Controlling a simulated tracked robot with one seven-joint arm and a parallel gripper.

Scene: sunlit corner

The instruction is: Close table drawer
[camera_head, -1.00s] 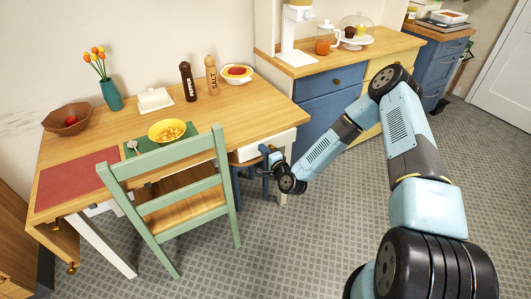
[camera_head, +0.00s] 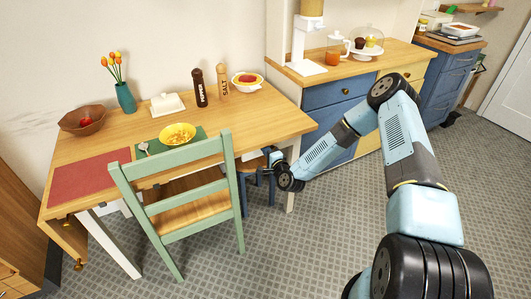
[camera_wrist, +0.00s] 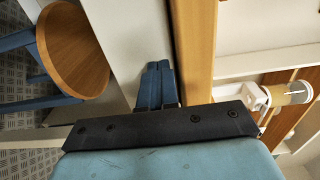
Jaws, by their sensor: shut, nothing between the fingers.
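The wooden-topped table (camera_head: 225,118) has a whitish front panel under its right part, which appears to be the drawer front (camera_wrist: 132,40). My gripper (camera_head: 268,151) is low at this right part of the table, just below the tabletop edge. In the wrist view my gripper (camera_wrist: 154,68) is shut and empty, its blue fingers lying over the pale panel, close beside the tabletop edge. I cannot tell whether the fingertips touch the panel. How far the drawer stands out is unclear, as my gripper and the chair partly cover that area.
A green chair (camera_head: 190,208) stands at the table's front, left of my gripper. A stool (camera_wrist: 75,50) with a round wooden seat is below the tabletop. Blue drawers (camera_head: 340,92) stand behind my arm. The tiled floor (camera_head: 310,245) in front is clear.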

